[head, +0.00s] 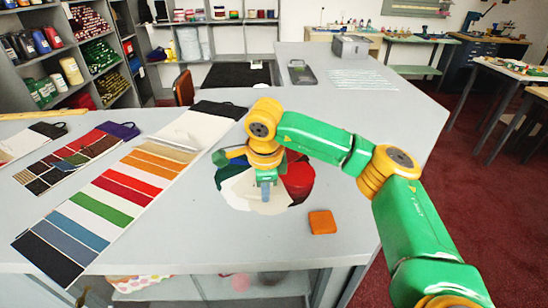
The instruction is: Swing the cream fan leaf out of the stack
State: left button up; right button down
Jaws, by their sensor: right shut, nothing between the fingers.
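A fan of coloured leaves lies spread on the grey counter (345,190). The cream leaf (240,190) points toward the front, lying between a dark green leaf (229,176) on the left and red leaves (299,181) on the right. My right gripper (265,194) points down over the cream leaf, with its fingers shut and nothing between them. Whether the fingertips touch the leaf cannot be told. The gripper and wrist hide the middle of the fan and part of the cream leaf. My left gripper is not in view.
An orange block (322,222) lies just right of the fan, near the front edge. A long card of coloured swatches (126,193) lies to the left, with smaller swatch cards beyond it. The counter right of the orange block is clear beneath my arm.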

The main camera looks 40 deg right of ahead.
aim_at(248, 195)
jog(key=shift+w+a+m+p, duration=0.4)
jog(key=shift+a+m, duration=0.2)
jog(key=shift+m, duration=0.1)
jog(key=shift+w+a+m, duration=0.2)
jog(key=shift+a+m, duration=0.1)
jog(key=shift+w+a+r+m+h+p, duration=0.1)
jog(key=shift+w+a+m+h+p, duration=0.2)
jog(key=shift+w+a+m+p, duration=0.25)
jog(key=shift+w+a+m, duration=0.15)
jog(key=shift+a+m, duration=0.05)
jog(key=shift+m, duration=0.25)
jog(key=shift+g, duration=0.3)
